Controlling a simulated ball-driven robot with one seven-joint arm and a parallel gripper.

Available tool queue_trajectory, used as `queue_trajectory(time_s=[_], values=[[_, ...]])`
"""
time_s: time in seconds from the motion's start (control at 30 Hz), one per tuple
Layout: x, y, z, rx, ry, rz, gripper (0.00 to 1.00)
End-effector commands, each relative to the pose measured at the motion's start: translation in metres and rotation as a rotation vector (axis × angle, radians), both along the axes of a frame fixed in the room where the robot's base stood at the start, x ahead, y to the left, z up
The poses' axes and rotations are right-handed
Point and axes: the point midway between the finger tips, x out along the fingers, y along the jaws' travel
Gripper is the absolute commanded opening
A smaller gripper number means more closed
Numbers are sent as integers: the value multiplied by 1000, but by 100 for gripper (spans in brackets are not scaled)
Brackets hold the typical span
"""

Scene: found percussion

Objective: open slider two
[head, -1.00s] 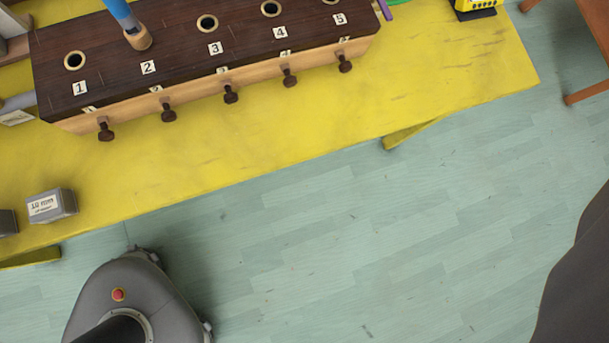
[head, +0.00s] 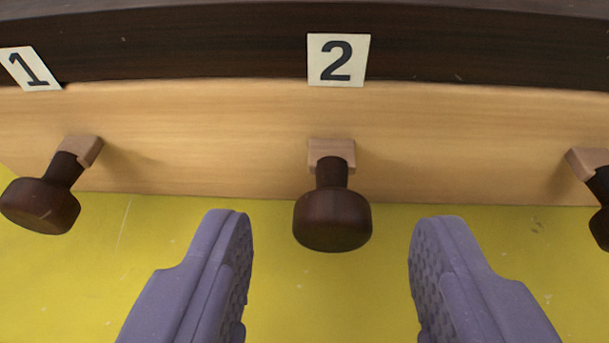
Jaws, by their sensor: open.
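Slider two's dark brown knob (head: 332,220) sticks out from the light wood front of the box (head: 220,130), below the label "2" (head: 338,60). A short stem joins it to a small light wood block (head: 331,152) at the front face. My gripper (head: 331,225) is open, with one purple-grey finger to the left of the knob and one to the right. Clear gaps show between both fingertips and the knob, and nothing is held. The knob's tip lies between the fingertips in the picture; their exact heights are hard to tell.
Slider one's knob (head: 42,205) stands to the left under the label "1" (head: 30,68). Another knob (head: 600,210) is cut off at the right edge. The yellow table top (head: 330,310) is bare in front of the box.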

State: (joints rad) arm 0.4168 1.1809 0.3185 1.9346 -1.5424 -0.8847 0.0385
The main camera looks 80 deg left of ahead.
Motion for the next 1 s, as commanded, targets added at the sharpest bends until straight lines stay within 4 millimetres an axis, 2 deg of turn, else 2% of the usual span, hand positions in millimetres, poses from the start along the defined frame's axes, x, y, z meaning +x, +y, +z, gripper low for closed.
queue_trajectory(time_s=[0.13,0.37,0.5,0.6,0.83,1.0], values=[[3,8,-4,-2,0,-1,52],[4,9,-4,-2,0,-2,52],[4,8,-4,-2,0,-2,20],[4,8,-4,-2,-1,-1,0],[3,5,-3,-3,0,-3,0],[-4,-15,-3,-4,0,-3,0]])
